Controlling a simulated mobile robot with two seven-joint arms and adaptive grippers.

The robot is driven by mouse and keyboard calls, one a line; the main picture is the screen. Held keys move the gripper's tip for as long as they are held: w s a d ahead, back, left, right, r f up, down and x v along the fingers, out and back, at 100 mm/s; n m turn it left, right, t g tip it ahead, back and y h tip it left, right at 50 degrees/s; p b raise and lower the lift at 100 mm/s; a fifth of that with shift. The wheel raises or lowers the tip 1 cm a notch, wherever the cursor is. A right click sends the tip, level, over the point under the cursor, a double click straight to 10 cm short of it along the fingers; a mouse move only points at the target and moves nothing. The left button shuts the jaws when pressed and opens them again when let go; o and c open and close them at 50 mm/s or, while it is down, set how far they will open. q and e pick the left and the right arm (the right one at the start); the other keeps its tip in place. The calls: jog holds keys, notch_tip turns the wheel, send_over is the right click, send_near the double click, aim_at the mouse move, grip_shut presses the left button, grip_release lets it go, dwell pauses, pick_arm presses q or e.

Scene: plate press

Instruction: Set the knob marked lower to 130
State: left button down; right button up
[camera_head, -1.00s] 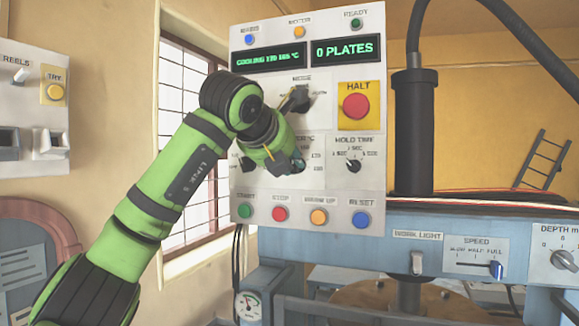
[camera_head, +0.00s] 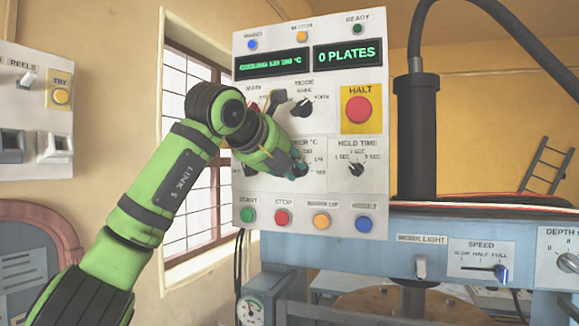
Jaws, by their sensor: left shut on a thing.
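My left gripper (camera_head: 298,166) reaches in from the left and is shut at a temperature dial in the middle of the grey control panel (camera_head: 342,97). The dial's label is partly covered, with only its ending and "°C" legible, and a few scale numbers show to the right of the fingers. The knob itself is hidden behind the gripper, so I cannot read its pointer. The green display (camera_head: 271,64) reads "COOLING" with two small, blurred temperature numbers. My right gripper is not in view.
The mode knob (camera_head: 302,106) and red HALT button (camera_head: 358,109) sit above the gripper, and the hold time knob (camera_head: 356,169) is to its right. Another black knob (camera_head: 249,169) shows partly left of the gripper. Start (camera_head: 247,215) and other buttons line the bottom.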

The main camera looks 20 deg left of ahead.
pick_arm(q)
jog(key=c, duration=1.1)
grip_release()
jog(key=v, duration=1.2)
